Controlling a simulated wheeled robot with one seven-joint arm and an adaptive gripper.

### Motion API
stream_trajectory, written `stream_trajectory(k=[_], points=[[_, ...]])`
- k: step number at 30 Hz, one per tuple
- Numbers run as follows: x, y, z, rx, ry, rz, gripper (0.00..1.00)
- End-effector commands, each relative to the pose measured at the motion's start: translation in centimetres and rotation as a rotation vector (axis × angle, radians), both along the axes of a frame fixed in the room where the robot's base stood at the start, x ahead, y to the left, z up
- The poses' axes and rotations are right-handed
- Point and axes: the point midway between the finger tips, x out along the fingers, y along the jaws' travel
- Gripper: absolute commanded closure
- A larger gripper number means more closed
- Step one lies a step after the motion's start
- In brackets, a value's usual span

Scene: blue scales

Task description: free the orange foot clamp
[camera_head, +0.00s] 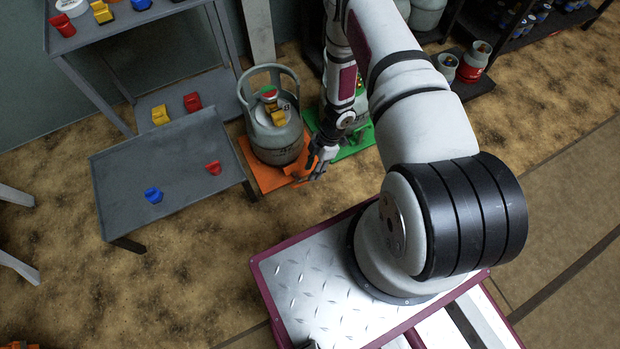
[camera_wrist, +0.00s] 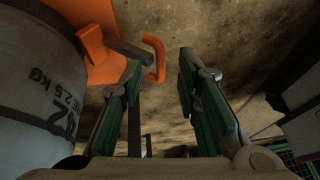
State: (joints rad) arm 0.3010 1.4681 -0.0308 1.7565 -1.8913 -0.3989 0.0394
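A grey gas cylinder (camera_head: 272,125) stands upright on an orange scale platform (camera_head: 262,178). In the wrist view the cylinder (camera_wrist: 40,100) fills the left side, with orange metal (camera_wrist: 100,50) beside its foot. The orange foot clamp's bent handle (camera_wrist: 158,58) sticks out from that metal, ahead of my fingertips. My gripper (camera_wrist: 158,75) is open, with its fingers apart and nothing visibly held. In the head view my gripper (camera_head: 318,172) is low at the platform's front right corner. There the clamp is mostly hidden, and contact cannot be told.
A green platform (camera_head: 352,145) lies right of the orange one, partly behind my arm. A grey table (camera_head: 180,185) with a blue piece (camera_head: 153,195) and a red piece (camera_head: 213,168) stands left. Shelves (camera_head: 530,35) with cylinders are at the back right. Front-left floor is mostly clear.

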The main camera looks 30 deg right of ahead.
Motion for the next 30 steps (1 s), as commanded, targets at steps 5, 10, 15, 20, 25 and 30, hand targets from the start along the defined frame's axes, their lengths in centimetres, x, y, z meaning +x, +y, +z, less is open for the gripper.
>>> stream_trajectory(k=[5,10,15,20,25,30], points=[[-0.3,0.9,-2.5,0.000,0.000,-0.001,0.70],[-0.3,1.4,-3.4,0.001,0.000,-0.001,0.70],[-0.3,1.5,-3.5,0.000,-0.001,-0.001,0.70],[-0.4,1.5,-3.5,0.000,0.000,-0.001,0.75],[-0.4,1.5,-3.5,0.000,0.000,-0.001,1.00],[-0.4,1.5,-3.5,0.000,0.000,-0.001,1.00]])
